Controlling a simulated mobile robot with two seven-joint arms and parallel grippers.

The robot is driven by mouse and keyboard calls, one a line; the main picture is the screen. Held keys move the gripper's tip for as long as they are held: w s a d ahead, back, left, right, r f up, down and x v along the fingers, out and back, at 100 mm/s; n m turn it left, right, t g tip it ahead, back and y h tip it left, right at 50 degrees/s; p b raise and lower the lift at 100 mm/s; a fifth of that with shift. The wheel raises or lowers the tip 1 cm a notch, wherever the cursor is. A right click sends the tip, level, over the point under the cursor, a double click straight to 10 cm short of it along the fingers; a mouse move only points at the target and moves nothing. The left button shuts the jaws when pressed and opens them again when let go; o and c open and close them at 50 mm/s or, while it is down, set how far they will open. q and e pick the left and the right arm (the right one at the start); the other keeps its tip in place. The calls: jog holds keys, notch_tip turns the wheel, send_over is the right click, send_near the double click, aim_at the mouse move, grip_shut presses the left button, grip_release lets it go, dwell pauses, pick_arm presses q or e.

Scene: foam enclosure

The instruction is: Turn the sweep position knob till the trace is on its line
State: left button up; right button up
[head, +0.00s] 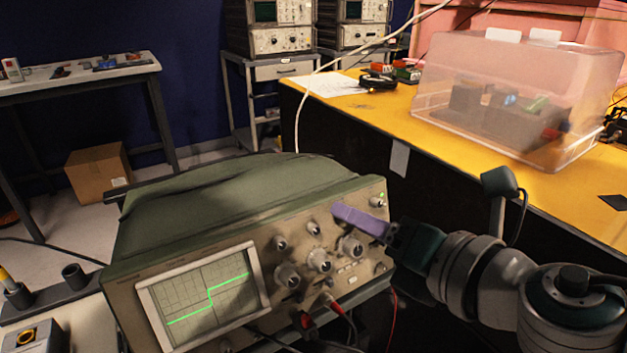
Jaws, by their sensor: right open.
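The oscilloscope (130,278) stands in the lower middle, its beige front panel facing me at an angle. Its screen (205,298) shows a green trace that steps up near the middle and slopes up to the right. Several grey knobs sit right of the screen, including a large knob (351,246), a middle knob (319,260) and a small upper knob (313,228). The labels are too small to tell which is the sweep position knob. My right gripper (342,212), with purple fingers, is open at the panel's upper right, close above the large knob. Contact cannot be told.
Red and dark leads plug into the panel's lower edge (308,322). A green cover drapes over the oscilloscope's top (240,195). A yellow bench (385,112) with a clear box (515,100) stands behind on the right. A cardboard box (98,172) lies on the floor.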

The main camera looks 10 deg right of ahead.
jog(key=shift+w, duration=0.1)
grip_shut()
dwell(0.3)
